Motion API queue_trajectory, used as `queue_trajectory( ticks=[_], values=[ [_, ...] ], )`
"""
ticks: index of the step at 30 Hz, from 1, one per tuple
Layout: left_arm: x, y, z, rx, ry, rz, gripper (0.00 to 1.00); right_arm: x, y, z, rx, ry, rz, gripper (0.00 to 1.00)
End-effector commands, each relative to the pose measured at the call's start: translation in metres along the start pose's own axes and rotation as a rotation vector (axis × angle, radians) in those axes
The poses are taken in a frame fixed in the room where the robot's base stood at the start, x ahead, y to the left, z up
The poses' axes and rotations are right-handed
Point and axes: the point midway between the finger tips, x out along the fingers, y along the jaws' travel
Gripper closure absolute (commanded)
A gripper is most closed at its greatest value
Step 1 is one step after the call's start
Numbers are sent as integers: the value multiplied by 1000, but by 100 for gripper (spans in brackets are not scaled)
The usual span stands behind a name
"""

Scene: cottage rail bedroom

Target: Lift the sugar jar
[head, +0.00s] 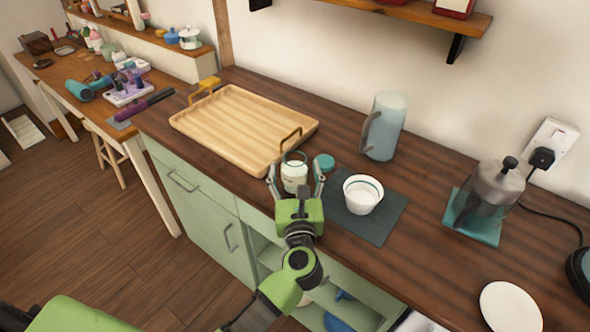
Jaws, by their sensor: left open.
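The sugar jar (295,173) looks like a small clear jar with pale contents, upright on the wooden counter by the front corner of the tray. My left gripper (295,181) is open, with one finger on each side of the jar. I cannot tell whether the fingers touch it. The gripper's body hides the jar's lower part. A teal round lid (324,162) lies just right of the jar. My right gripper is not in view.
A wooden tray (240,122) with brass handles lies left of the jar. A white bowl (362,195) stands on a dark mat (385,222) close on the right. A pitcher (384,128) stands behind, and a French press (487,195) farther right. Bare counter (425,190) lies between them.

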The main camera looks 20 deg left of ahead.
Motion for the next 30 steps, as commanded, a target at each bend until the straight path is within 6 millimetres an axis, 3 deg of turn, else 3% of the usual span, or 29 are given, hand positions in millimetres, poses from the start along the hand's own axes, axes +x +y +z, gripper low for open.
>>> queue_trajectory(
  ticks=[2, 6, 8, 22, 30],
  values=[
    [0, 0, 0, 0, 0, 0, 42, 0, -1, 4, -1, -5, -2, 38],
    [0, 0, 0, 0, 0, 0, 78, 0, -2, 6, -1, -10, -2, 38],
    [0, 0, 0, 0, 0, 0, 89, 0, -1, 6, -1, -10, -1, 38],
    [0, 0, 5, -1, -2, 0, 89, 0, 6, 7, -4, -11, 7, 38],
    [0, 0, 21, -4, -3, 0, 89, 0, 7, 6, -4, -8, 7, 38]
  ],
)
